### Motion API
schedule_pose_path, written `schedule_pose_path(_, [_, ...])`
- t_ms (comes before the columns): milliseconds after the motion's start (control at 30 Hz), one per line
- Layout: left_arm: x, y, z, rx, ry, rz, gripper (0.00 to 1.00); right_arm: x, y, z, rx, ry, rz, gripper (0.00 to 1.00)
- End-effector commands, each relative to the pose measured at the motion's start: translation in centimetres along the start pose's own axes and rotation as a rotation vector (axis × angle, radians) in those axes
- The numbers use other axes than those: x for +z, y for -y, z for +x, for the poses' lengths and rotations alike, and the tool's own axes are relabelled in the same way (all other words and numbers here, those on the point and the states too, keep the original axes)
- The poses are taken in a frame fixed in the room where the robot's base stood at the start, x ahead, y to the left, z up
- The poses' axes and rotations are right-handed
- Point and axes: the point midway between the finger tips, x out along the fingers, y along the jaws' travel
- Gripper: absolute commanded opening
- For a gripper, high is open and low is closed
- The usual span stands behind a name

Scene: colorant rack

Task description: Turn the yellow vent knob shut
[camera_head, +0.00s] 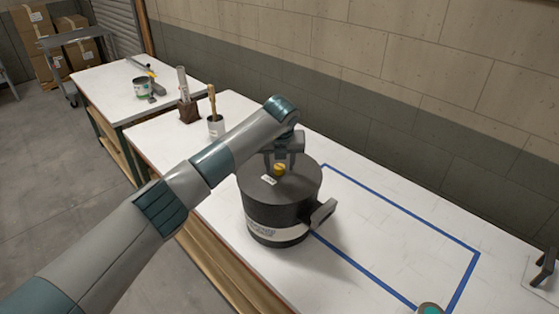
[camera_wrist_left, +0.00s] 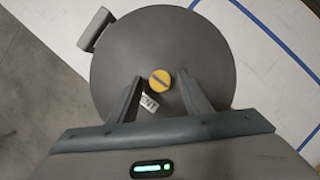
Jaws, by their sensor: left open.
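The yellow vent knob (camera_head: 279,169) sits on the lid of a dark grey drum (camera_head: 275,215) on the white table. In the left wrist view the knob (camera_wrist_left: 160,79) is a round yellow cap with a dark slot across it, beside a white label (camera_wrist_left: 149,102) reading "ENT" in part. My left gripper (camera_head: 281,163) points down over the lid. In the left wrist view its two fingers (camera_wrist_left: 158,94) are open, one on each side of the knob, with gaps between. Whether the fingertips are at knob height is hard to tell. My right gripper is not clearly in view.
A handle or spout (camera_head: 322,212) sticks out from the drum's side. A white cup with a brush (camera_head: 216,125) and a brown holder (camera_head: 188,112) stand behind to the left. A wall runs along the back.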

Motion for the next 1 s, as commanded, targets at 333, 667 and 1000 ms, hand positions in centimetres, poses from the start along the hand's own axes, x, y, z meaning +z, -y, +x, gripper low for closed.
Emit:
schedule_pose_path(333, [0.0,0.0,0.2,0.001,0.0,0.0,0.42,0.0,0.0,-0.1,0.0,0.0,0.0,0.31])
schedule_pose_path(667, [0.0,0.0,0.2,0.0,0.0,0.002,0.03,0.1,-0.1,0.0,0.001,0.001,-0.001,0.31])
schedule_pose_path(1000, [-0.1,-0.2,0.6,-0.024,0.001,0.063,0.03,0.2,-0.1,1.8,0.002,0.001,-0.001,0.31])
